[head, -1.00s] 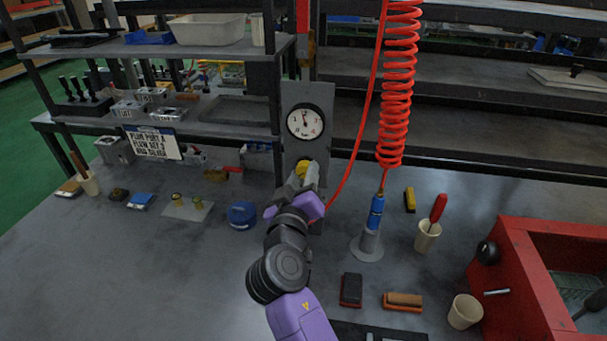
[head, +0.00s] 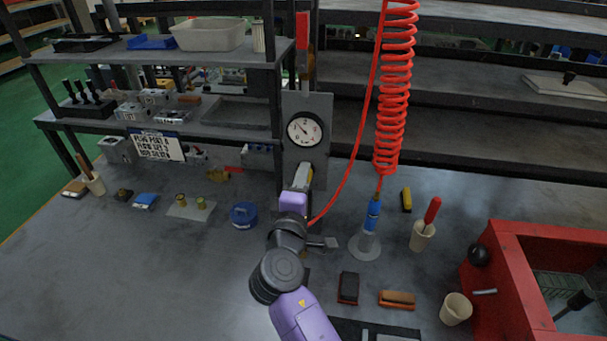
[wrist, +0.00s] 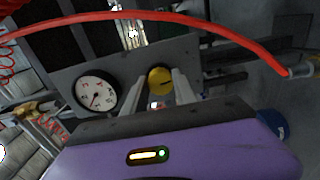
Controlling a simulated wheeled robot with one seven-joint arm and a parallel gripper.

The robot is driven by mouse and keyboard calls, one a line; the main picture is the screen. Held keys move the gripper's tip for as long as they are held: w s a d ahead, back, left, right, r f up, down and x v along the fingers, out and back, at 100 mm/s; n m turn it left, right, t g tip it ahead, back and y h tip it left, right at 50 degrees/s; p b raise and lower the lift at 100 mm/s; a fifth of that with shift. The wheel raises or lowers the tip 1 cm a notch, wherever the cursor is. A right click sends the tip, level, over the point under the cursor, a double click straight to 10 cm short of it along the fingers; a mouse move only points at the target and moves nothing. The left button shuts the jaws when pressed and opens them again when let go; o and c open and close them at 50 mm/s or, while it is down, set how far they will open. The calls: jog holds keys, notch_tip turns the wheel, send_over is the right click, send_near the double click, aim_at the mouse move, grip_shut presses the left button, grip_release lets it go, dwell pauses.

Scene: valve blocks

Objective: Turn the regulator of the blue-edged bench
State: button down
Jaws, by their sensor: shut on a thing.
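The yellow regulator knob (wrist: 160,80) is on an upright grey panel (head: 318,110) at the back of the bench (head: 130,270). A round white gauge (head: 304,130) sits above the knob on the same panel; its needle points up and left. The gauge also shows in the wrist view (wrist: 96,92). My gripper (head: 304,176) reaches the panel from the front and is shut on the knob, one finger on each side in the wrist view (wrist: 159,88). In the head view my gripper hides the knob. No blue edge of the bench shows.
A red coiled hose (head: 395,90) hangs right of the panel, ending at a blue air tool (head: 372,215) in a stand. A blue round object (head: 243,215) lies left of my arm. A red bin (head: 520,285) stands at right. The front left bench top is clear.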

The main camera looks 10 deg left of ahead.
jog(key=shift+a+n+p, duration=0.1)
jog(key=shift+n+p, duration=1.8)
jog(key=shift+n, duration=1.6)
jog(key=c, duration=1)
grip_release()
jog(key=shift+s, duration=0.1)
jog(key=s, duration=0.7)
jog(key=shift+s+a+b, duration=0.15)
jog(key=shift+s+b, duration=0.2)
jog(key=shift+b, duration=0.1)
